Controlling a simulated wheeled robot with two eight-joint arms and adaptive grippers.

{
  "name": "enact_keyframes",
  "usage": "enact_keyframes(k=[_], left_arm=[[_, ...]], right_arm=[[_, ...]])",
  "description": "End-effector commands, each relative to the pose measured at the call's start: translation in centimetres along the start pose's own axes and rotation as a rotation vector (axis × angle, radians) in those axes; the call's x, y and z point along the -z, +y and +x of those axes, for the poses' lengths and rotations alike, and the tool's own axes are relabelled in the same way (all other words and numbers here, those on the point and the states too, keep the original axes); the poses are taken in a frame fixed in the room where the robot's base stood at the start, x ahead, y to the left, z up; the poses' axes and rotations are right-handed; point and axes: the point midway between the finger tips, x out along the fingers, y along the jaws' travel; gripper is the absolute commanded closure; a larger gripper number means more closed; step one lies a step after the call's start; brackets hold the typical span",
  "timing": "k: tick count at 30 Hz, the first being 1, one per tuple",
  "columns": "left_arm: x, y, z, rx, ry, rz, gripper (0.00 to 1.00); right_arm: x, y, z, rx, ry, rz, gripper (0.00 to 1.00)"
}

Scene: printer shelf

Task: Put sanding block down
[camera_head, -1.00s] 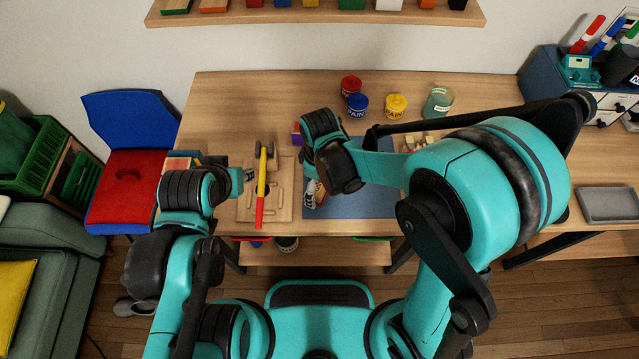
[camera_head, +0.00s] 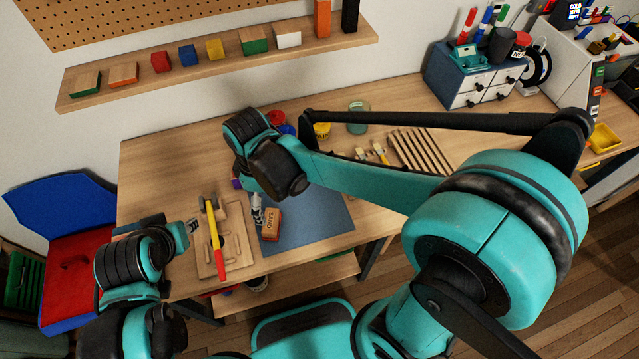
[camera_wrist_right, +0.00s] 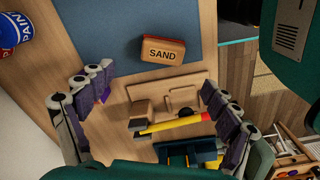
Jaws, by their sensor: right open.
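The sanding block (camera_head: 271,224), orange-brown and marked SAND, lies on the blue mat (camera_head: 318,222) near its left edge. In the right wrist view the block (camera_wrist_right: 163,50) rests near the mat's edge, clear of both fingers. My right gripper (camera_head: 257,207) is beside the block in the head view. In the wrist view this gripper (camera_wrist_right: 158,90) is open, its fingers wide apart with nothing between them. My left gripper (camera_head: 192,228) is left of the wooden board, and its fingers are too small to read.
A wooden board (camera_head: 236,255) with a red-and-yellow handled tool (camera_head: 215,240) lies left of the mat. Paint jars (camera_head: 322,130) stand behind my right arm. A slatted wooden piece (camera_head: 418,150) lies to the right. A shelf (camera_head: 220,60) with coloured blocks hangs above.

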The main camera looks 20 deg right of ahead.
Motion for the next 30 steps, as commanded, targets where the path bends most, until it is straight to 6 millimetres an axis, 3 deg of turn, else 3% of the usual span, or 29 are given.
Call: enact_keyframes(k=[9, 15, 21, 30], left_arm=[[0.0, 0.0, 0.0, 0.000, 0.000, 0.000, 0.68], [0.0, 0.0, 0.0, 0.000, 0.000, 0.000, 0.68], [0.0, 0.0, 0.0, 0.000, 0.000, 0.000, 0.68], [0.0, 0.0, 0.0, 0.000, 0.000, 0.000, 0.68]], right_arm=[[-9.4, 2.3, -5.0, -0.183, 0.235, 0.557, 0.11], [-14.8, 2.6, -6.5, -0.291, 0.413, 0.906, 0.11], [-17.2, 2.6, -6.8, -0.342, 0.514, 1.073, 0.11], [-17.5, 2.7, -6.9, -0.348, 0.529, 1.096, 0.11]])
